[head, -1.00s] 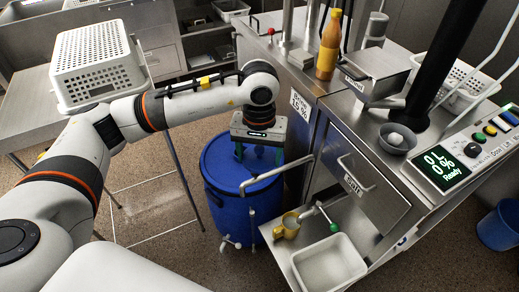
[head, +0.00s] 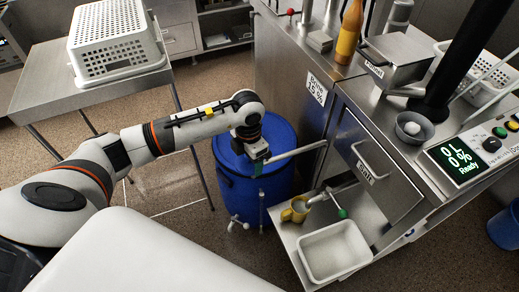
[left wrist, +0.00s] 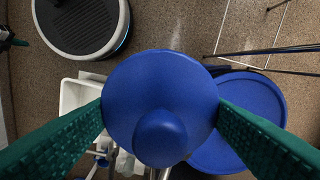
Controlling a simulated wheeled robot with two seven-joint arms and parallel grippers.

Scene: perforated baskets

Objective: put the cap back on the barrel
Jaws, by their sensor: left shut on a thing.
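The blue barrel (head: 228,187) stands on the floor against the steel unit in the head view. Its round blue top also shows in the left wrist view (left wrist: 255,108), on the right. My left gripper (head: 262,168) is over the front right of the barrel in the head view. In the left wrist view, my left gripper (left wrist: 160,112) has its green fingers shut on opposite edges of a round blue cap with a knob (left wrist: 160,75). The cap overlaps the barrel top there, off to its left. I cannot tell the gap between them. My right gripper is not in view.
A bent pipe (head: 298,150) reaches from the steel unit over the barrel, close to my gripper. A white perforated basket (head: 112,42) stands on the left table.

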